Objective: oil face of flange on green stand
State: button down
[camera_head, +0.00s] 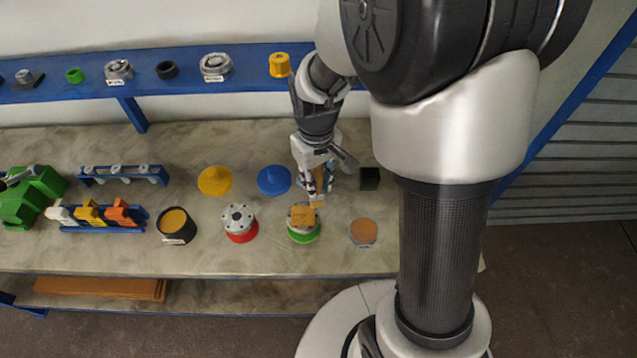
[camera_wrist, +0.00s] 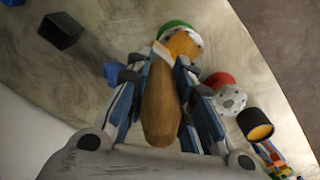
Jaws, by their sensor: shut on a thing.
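My gripper (camera_head: 317,187) is shut on a brush with a wooden handle, which shows large between the fingers in the wrist view (camera_wrist: 161,108). The brush points down and its pale tip is at the flange on the green stand. The green stand (camera_head: 304,238) holds a flange (camera_head: 293,225) with a pale rim. An orange-brown patch covers much of the flange's face; I cannot tell whether it is oil or a separate piece. In the wrist view the green stand (camera_wrist: 174,24) is just beyond the brush tip. Exact contact is unclear.
A flange on a red stand (camera_head: 239,222) is just left, and a black pot with amber contents (camera_head: 176,226) is farther left. A round orange-topped dish (camera_head: 363,232) is right. Blue (camera_head: 274,180) and yellow (camera_head: 214,180) covers lie behind. A blue shelf (camera_head: 180,70) runs along the back.

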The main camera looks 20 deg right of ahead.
jog(key=shift+a+r+p, duration=0.15)
jog(key=shift+r+p, duration=0.15)
jog(key=shift+r, duration=0.3)
notch_tip(320, 180, up, 4)
jog(key=p, duration=0.3)
jog(key=shift+r, duration=0.1)
